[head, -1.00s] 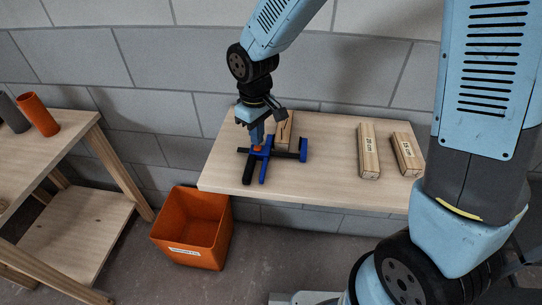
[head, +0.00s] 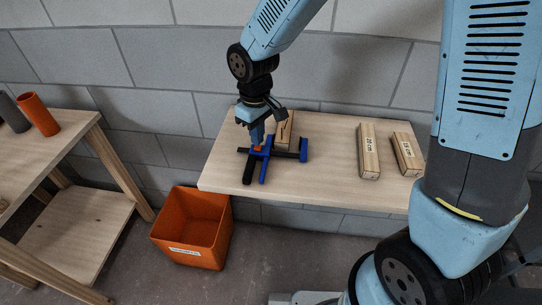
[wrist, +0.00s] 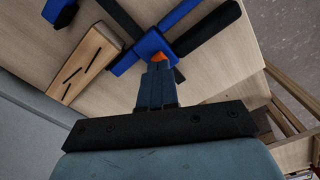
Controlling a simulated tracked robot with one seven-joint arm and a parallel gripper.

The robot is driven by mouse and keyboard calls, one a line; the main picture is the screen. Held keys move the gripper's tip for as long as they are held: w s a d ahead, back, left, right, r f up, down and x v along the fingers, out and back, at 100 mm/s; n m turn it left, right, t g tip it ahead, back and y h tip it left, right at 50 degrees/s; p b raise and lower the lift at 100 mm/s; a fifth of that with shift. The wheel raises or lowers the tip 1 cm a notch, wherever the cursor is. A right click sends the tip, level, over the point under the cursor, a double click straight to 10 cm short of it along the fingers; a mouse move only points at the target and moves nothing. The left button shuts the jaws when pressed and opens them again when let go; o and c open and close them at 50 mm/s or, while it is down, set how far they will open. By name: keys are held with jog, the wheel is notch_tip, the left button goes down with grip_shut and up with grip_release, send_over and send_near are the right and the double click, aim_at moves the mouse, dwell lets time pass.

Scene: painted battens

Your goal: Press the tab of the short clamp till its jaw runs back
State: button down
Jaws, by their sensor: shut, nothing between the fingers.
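The short clamp (head: 266,154) lies on the wooden table, blue with black bar and handle. Its orange tab (head: 257,148) shows just under my fingertips. My gripper (head: 257,140) is shut and empty, pointing down, with its tips at or on the tab; I cannot tell how hard they touch. In the wrist view the blue clamp body (wrist: 149,45) lies ahead of my shut fingers (wrist: 158,68), and a bit of the orange tab (wrist: 181,72) peeks out beside the tips. The rest of the tab is hidden by the fingers.
A wooden batten (head: 284,131) with dark marks lies against the clamp's far side. Two labelled battens (head: 368,152) (head: 407,153) lie to the right. An orange bin (head: 192,228) stands on the floor. A side table (head: 40,150) with orange and grey cylinders is at left.

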jog(key=shift+f, duration=1)
dwell(0.4)
dwell(1.5)
jog(key=shift+r, duration=3.05)
